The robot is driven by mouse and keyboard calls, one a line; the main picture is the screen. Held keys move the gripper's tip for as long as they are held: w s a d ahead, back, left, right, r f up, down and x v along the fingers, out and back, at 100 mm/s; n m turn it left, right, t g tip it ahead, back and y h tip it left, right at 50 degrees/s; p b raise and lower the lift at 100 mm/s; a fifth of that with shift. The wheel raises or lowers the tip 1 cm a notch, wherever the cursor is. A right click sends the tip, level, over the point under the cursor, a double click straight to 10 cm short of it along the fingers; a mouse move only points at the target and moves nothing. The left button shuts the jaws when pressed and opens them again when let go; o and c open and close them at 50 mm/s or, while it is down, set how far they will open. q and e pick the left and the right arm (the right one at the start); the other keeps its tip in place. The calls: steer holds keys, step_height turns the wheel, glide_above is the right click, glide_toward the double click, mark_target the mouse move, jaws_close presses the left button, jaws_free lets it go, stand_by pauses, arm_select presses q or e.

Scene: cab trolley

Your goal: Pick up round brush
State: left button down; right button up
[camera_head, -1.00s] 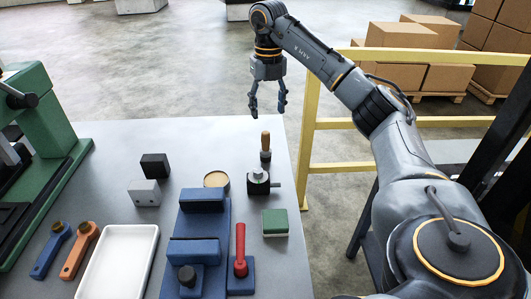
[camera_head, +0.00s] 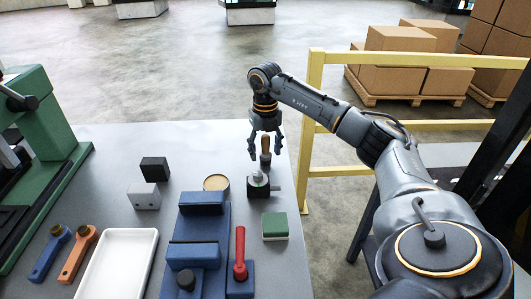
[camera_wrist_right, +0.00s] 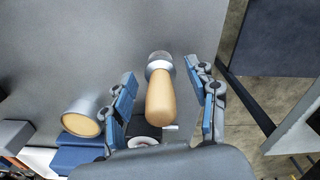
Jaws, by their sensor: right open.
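The round brush (camera_head: 266,146) has a wooden handle and a darker lower end, and stands upright near the right edge of the grey table. In the right wrist view its tan handle (camera_wrist_right: 160,100) points toward the camera, with a grey metal collar beyond. My right gripper (camera_head: 265,151) is open around the upper handle. In the wrist view its fingers (camera_wrist_right: 161,75) lie on either side of the handle with gaps, not closed on it. The brush's bottom is partly hidden behind a black fixture. My left gripper is not in view.
The black fixture (camera_head: 258,186) with a round metal top is just in front of the brush. A round tin (camera_head: 216,182), blue vise-like block (camera_head: 202,226), red-handled tool (camera_head: 240,250) and green-topped block (camera_head: 275,225) are nearby. A yellow railing (camera_head: 307,130) stands right of the table.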

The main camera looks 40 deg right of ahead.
steer(key=shift+f, duration=0.9)
steer(key=shift+c, duration=0.4)
jaws_close()
steer(key=shift+r, duration=0.15)
steer(key=shift+r, duration=0.5)
steer(key=s+a+r, duration=0.1)
steer(key=r, duration=0.1)
steer(key=s+a+r+b, duration=0.1)
steer(key=r, duration=0.2)
steer(key=s+r, duration=0.2)
steer(key=shift+a+r+b, duration=0.35)
steer(key=shift+a+r, duration=0.05)
steer(key=s+a+r, duration=0.4)
steer(key=s+a, duration=0.1)
steer(key=s, duration=0.2)
steer(key=shift+s, duration=0.25)
